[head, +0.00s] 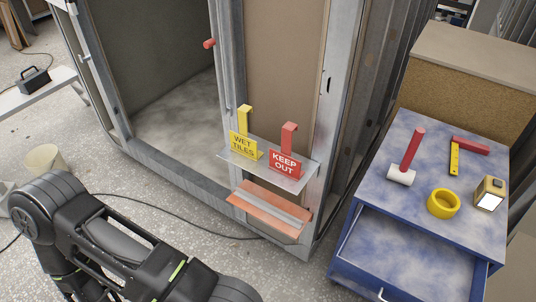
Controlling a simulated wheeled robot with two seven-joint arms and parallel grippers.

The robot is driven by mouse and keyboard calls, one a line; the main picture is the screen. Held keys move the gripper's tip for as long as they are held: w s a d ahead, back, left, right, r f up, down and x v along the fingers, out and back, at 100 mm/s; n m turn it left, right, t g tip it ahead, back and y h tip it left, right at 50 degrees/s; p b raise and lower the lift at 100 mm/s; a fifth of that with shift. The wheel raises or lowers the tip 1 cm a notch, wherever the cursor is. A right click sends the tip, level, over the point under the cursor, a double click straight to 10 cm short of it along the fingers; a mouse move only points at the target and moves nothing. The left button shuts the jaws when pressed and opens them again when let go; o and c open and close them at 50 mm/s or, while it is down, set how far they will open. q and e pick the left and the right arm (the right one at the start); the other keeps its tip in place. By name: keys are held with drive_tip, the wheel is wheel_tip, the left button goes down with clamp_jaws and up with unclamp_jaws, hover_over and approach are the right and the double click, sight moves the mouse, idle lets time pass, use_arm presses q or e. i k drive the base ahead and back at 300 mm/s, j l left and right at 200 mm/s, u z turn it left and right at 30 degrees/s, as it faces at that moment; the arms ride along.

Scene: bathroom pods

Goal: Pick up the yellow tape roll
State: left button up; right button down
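A dark jointed arm of mine comes in at the lower left, far from the roll. Its gripper is outside the frame. My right gripper is not in the picture either.
Beside the roll are a red-handled roller (411,155), a red and yellow square (455,153) and a yellow work light (490,193). The cabinet's top drawer (408,258) is pulled out. Signs stand on a small shelf (289,180) on the pod.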

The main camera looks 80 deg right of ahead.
sight(442, 203)
drive_tip(key=u, duration=1.95)
drive_tip(key=k+z, duration=0.2)
drive_tip(key=z, duration=0.15)
drive_tip(key=k+z, duration=0.25)
drive_tip(key=z, duration=0.15)
drive_tip(key=k+j+z, duration=0.15)
drive_tip(key=z, duration=0.25)
drive_tip(key=k+z, duration=0.6)
drive_tip(key=z, duration=0.25)
drive_tip(key=k+l+z, duration=0.15)
drive_tip(key=k+z, duration=0.25)
drive_tip(key=k, duration=1.25)
drive_tip(key=z, duration=2.85)
drive_tip(key=k+l, duration=0.05)
